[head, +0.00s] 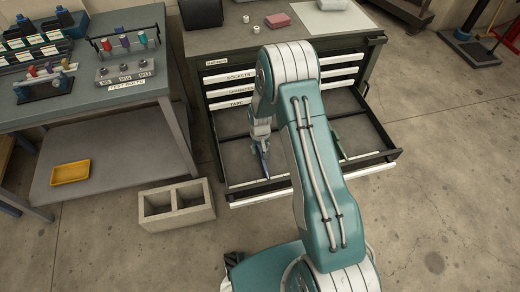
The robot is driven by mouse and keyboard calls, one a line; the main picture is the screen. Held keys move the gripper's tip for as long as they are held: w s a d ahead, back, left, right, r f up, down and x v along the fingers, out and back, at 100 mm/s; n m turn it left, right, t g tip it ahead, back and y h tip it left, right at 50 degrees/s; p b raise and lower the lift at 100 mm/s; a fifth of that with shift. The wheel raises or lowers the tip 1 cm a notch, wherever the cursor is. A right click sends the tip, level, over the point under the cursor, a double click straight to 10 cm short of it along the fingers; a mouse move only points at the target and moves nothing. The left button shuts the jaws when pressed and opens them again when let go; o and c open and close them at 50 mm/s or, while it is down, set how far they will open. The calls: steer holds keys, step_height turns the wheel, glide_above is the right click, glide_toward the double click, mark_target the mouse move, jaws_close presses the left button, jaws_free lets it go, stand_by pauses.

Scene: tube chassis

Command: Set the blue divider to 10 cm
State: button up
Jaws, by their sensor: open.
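The bottom drawer (231,185) of the dark tool cabinet is pulled out toward me. My gripper (261,146) points down into its left half. The blue divider (264,167) is a small narrow strip standing in the drawer, just below my fingertips. My gripper is open. At this size I cannot tell whether the fingers straddle the divider or touch it. No distance scale can be read. My arm hides the middle of the drawer. A green piece (338,141), perhaps another divider, shows to the right of my arm.
Closed labelled drawers (230,76) sit above the open one. A hollow concrete block (176,205) lies on the floor left of the drawer. A workbench (150,95) with racks stands at left, with a yellow tray (70,172) on its lower shelf.

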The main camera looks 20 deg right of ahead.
steer(key=shift+d+f, duration=0.1)
steer(key=shift+f, duration=0.3)
jaws_close()
steer(key=a, duration=0.5)
jaws_free()
steer(key=shift+a, duration=0.15)
